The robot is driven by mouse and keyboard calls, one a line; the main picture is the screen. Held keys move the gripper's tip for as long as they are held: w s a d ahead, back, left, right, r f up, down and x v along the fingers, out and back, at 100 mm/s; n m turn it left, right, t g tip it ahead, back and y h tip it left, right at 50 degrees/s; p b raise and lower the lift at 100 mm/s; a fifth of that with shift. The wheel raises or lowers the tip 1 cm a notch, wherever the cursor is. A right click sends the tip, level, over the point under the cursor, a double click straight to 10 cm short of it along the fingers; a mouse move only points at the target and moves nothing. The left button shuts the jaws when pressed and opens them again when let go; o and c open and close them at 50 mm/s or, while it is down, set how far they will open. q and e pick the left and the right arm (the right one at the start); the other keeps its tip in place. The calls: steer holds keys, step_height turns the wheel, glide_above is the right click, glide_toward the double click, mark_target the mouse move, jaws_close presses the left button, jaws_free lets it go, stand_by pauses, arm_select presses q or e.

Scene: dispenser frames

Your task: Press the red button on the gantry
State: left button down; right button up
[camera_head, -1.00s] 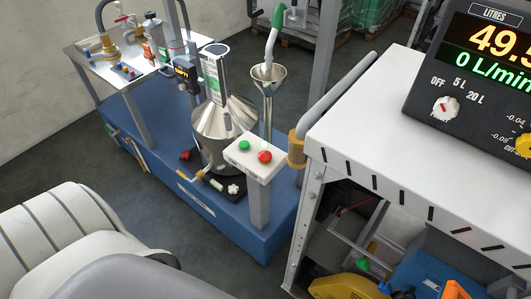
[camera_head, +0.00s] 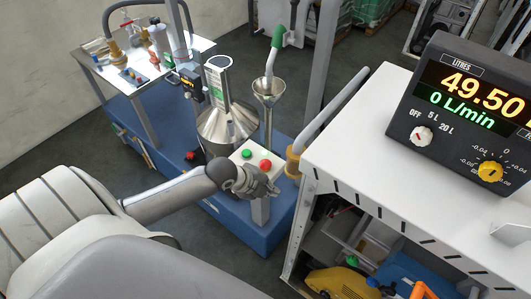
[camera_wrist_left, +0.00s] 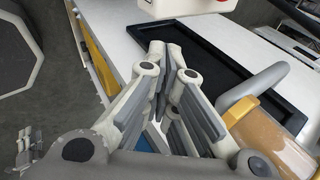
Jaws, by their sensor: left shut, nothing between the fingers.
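The red button (camera_head: 265,166) sits on a pale control box (camera_head: 252,162) on a grey post, beside a green button (camera_head: 246,153). My left gripper (camera_head: 270,187) is just in front of and below the box in the head view and covers part of its lower edge. A gap shows between the fingers and the red button. The gripper's fingers (camera_wrist_left: 166,62) are shut and empty in the left wrist view. A white box edge shows at the top of that view, above the fingertips. My right gripper is not in view.
A steel vessel (camera_head: 226,122) and a funnel (camera_head: 268,88) stand behind the box on the blue base (camera_head: 282,218). A white bench (camera_head: 370,130) with a litres display (camera_head: 470,100) is to the right. A hose runs close by on the right.

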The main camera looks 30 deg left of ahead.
mark_target(263, 161)
arm_select(q)
steer(key=w+a+r+m+t, duration=0.1)
steer(key=w+a+r+m, duration=0.2)
steer(key=w+r+m, duration=0.1)
steer(key=w+a+r+m+p, duration=0.1)
steer(key=w+a+r+m, duration=0.3)
steer(key=r+m, duration=0.3)
steer(key=shift+a+r+t+h, duration=0.3)
steer(key=shift+r+t+h, duration=0.1)
steer(key=shift+r, duration=0.1)
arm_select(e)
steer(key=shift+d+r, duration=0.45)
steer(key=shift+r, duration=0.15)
arm_select(q)
steer(key=shift+w+f, duration=0.1)
steer(key=shift+f, duration=0.1)
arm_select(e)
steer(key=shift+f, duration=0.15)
